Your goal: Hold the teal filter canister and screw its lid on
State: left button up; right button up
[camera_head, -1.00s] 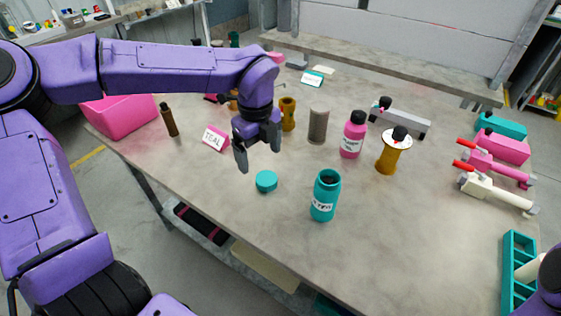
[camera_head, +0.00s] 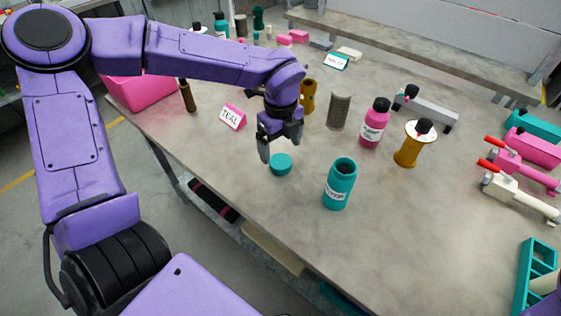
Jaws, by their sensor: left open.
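The teal filter canister (camera_head: 339,184) stands upright and open-topped on the table, with a white label on its front. Its teal lid (camera_head: 281,164) lies on the table to the left of the canister, apart from it. My left gripper (camera_head: 281,150) is open, its fingers pointing down just above and beside the lid; I cannot tell whether they touch it. My right gripper is not in view; only a bit of purple shows at the lower right edge.
A teal tray (camera_head: 536,272) is at lower right. The front table area is clear.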

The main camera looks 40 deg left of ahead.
aim_at(281, 161)
pick_arm(q)
notch_tip(281, 161, down, 5)
jog(key=shift+f, duration=0.15)
dwell(0.3)
jog(key=c, duration=1.1)
